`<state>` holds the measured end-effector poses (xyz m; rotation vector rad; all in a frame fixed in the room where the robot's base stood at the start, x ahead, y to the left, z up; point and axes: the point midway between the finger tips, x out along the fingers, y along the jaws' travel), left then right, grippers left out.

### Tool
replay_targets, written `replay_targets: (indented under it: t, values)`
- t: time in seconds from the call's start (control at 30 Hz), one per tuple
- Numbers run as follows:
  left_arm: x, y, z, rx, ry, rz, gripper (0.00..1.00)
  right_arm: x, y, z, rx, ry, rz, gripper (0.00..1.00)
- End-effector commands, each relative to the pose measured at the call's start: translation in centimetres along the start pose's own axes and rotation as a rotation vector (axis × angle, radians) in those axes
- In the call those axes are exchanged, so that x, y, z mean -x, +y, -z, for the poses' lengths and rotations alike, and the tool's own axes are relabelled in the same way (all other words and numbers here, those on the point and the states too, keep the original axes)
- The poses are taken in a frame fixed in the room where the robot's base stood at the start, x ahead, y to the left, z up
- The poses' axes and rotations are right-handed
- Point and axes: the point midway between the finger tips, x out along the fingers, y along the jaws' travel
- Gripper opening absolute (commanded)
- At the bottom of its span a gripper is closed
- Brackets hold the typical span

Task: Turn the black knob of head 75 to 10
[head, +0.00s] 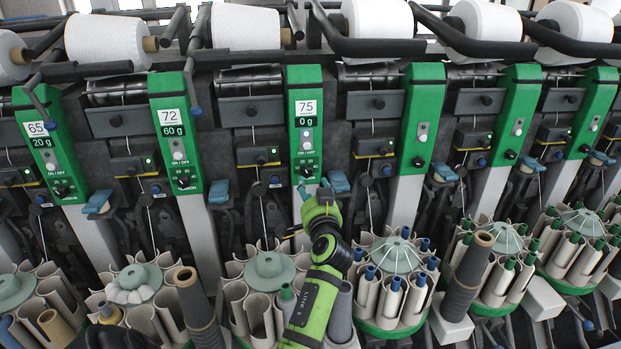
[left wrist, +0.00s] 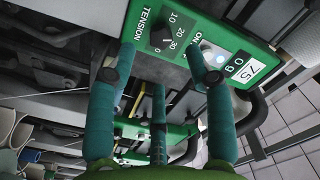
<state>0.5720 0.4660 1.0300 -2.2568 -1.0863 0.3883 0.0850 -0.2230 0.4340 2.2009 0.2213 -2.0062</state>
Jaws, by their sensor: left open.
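The panel of head 75 (head: 305,85) is green, with a label reading 75 and 0 g. Its black knob (head: 307,170) is low on the panel, just above my left gripper (head: 313,191). The knob's pointer is too small to read. My right gripper is not in view.
Similar green panels stand on both sides, including head 72 (head: 175,130) and head 65 (head: 48,145). A blue lever (head: 340,181) is close right of my gripper. Round bobbin magazines (head: 395,255) line the front below. White yarn cones (head: 378,20) sit above.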

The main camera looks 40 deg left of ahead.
Motion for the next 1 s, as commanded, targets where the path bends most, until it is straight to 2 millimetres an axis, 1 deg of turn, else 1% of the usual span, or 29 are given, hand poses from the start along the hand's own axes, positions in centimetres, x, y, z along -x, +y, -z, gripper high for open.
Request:
replay_targets:
  t: [0.03,0.2,0.33,0.5,0.73,0.77,0.8,0.87,0.9,1.0]
  values:
    - [-0.9,-0.3,0.3,-0.001,0.000,0.003,0.52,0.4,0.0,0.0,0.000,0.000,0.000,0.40]
    - [-3.5,-0.3,0.3,0.000,0.002,0.002,0.52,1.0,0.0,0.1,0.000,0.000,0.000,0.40]
    - [-4.8,-0.2,0.3,-0.001,0.003,0.002,0.52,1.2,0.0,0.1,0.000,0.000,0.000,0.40]
    - [-5.7,-0.1,0.2,0.002,0.004,0.001,0.52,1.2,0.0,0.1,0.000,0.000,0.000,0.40]
    - [-5.7,-0.1,0.2,0.002,0.005,0.001,0.52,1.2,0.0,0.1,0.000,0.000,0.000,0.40]
    - [-5.7,-0.1,0.2,0.002,0.005,0.001,0.48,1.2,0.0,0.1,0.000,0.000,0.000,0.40]
    - [-5.7,-0.1,0.2,0.002,0.005,0.001,0.32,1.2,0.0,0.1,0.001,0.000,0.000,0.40]
    - [-5.7,-0.1,0.2,0.002,0.005,0.001,0.08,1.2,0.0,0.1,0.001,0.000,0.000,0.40]
    - [-5.7,-0.1,0.2,0.002,0.005,0.001,0.00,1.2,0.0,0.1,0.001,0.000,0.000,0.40]
    - [-5.7,-0.1,0.3,0.002,0.006,0.002,0.00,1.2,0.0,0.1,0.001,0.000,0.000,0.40]
